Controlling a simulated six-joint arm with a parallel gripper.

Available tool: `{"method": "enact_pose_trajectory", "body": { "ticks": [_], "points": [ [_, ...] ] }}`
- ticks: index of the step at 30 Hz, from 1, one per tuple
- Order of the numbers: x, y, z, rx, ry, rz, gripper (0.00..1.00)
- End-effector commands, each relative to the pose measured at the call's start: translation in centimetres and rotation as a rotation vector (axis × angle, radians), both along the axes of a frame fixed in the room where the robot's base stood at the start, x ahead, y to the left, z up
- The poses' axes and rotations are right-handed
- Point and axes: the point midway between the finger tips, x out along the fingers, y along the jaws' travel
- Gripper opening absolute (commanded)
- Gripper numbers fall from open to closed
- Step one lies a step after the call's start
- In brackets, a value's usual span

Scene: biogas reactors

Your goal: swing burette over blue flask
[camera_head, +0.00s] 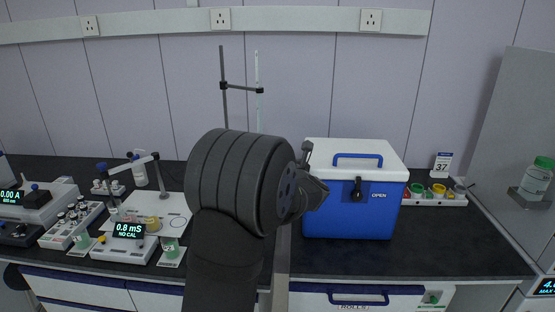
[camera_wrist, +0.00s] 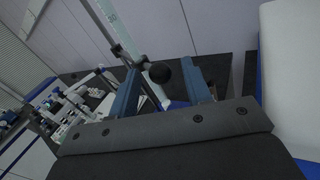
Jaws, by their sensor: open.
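The burette (camera_head: 258,85) is a thin pale upright tube, held by a dark clamp arm (camera_head: 241,88) on a stand rod (camera_head: 222,85) behind my arm. Its lower part is hidden by my arm in the head view. In the wrist view the burette (camera_wrist: 117,28) runs down behind my gripper (camera_wrist: 162,70). My gripper is open, with a round black knob (camera_wrist: 159,73) showing between its two blue fingers; I cannot tell whether they touch it. A blue patch (camera_wrist: 178,104) shows low between the fingers, but I cannot tell whether it is the blue flask.
A blue cooler with a white lid (camera_head: 350,212) stands right of my arm. A meter reading 0.8 mS (camera_head: 128,232), a vial rack (camera_head: 72,225) and a small jointed stand (camera_head: 157,170) are at the left. Dark bench (camera_head: 440,245) is free at the front right.

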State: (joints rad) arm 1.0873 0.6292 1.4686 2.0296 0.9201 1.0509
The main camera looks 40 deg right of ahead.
Motion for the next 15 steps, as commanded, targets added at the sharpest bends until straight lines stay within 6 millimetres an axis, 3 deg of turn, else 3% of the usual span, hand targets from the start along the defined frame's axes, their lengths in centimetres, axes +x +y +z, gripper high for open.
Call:
{"method": "enact_pose_trajectory", "body": {
  "ticks": [8, 12, 15],
  "points": [
    [0.09, -0.05, 0.03, 0.0, 0.0, -0.001, 0.43],
    [0.07, -0.05, 0.03, 0.0, 0.0, -0.001, 0.15],
    [0.07, -0.06, 0.03, 0.0, 0.0, -0.001, 0.0]
  ]
}}
